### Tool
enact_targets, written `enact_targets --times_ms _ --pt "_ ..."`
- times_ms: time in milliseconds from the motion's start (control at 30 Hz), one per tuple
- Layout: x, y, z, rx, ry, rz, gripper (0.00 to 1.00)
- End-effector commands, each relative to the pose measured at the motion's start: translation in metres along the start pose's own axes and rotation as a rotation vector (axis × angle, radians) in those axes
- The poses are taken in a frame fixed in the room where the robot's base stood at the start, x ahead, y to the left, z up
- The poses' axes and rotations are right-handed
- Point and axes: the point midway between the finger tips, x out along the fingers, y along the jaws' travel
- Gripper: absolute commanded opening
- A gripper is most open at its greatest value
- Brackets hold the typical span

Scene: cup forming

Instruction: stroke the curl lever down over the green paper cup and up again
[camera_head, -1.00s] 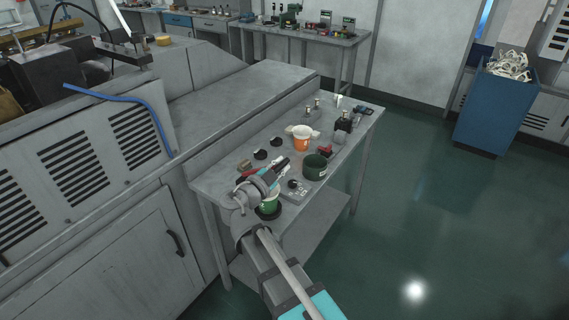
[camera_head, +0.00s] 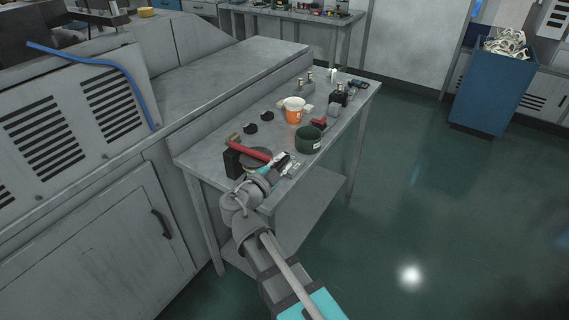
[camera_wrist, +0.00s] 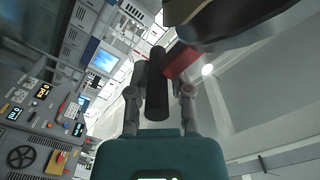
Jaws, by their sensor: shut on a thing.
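The curl lever (camera_head: 250,149) is a red bar at the near end of the bench, beside a black post (camera_head: 232,162). It slopes down to the right toward my gripper (camera_head: 279,165). A grey disc (camera_head: 258,155) shows just behind the bar. In the wrist view my gripper (camera_wrist: 158,92) is shut on the lever's black grip (camera_wrist: 156,100), and the red bar (camera_wrist: 181,62) runs off behind it. A dark round part (camera_wrist: 235,22) fills the upper right there. I cannot make out the green paper cup; my arm probably covers its spot.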

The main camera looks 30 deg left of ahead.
Motion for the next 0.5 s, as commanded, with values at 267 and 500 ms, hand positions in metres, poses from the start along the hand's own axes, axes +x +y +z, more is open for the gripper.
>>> enact_targets --times_ms 267,500 --pt "-0.0017 0.0015 0.0098 -0.002 -0.007 -0.006 0.0" --pt "-0.0027 0.0004 0.0111 -0.001 -0.011 -0.007 0.0"
